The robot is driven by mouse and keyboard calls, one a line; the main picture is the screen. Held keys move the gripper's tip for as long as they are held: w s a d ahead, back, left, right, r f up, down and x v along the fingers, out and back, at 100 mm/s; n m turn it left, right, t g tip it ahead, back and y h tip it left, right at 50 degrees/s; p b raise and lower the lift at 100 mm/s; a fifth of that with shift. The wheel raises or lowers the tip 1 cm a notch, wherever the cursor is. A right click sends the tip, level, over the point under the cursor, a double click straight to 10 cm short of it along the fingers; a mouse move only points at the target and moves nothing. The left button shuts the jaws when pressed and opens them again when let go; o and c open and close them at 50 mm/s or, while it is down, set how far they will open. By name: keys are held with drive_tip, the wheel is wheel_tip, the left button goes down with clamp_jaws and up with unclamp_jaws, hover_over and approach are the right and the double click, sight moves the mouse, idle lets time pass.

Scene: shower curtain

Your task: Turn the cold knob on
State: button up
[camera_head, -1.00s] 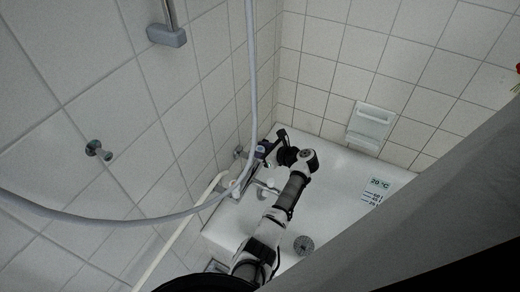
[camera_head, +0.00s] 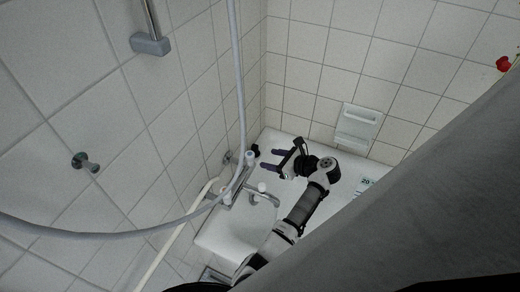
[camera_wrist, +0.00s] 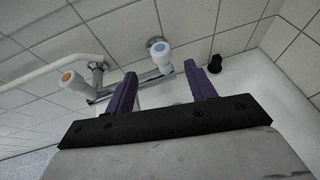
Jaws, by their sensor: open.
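The tap's knob with the blue mark, the cold knob (camera_wrist: 161,55), is white and shows between my fingers in the wrist view, beyond their tips. In the head view the cold knob (camera_head: 250,157) stands at the far end of the tap, just left of my fingertips. The knob with the orange mark (camera_wrist: 74,81) is at the near end of the tap, outside my left finger. My gripper (camera_head: 267,160) is open and empty; its purple fingers also show in the wrist view (camera_wrist: 160,70). A gap shows between fingers and knob in the head view.
The spout (camera_head: 265,194) reaches over the white tub, right of the tap. A grey hose (camera_head: 240,90) hangs in front of the wall. A dark peg (camera_wrist: 215,64) is beyond my right finger. A grey curtain (camera_head: 430,210) covers the right side.

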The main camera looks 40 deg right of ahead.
drive_tip(key=shift+v, duration=1.5)
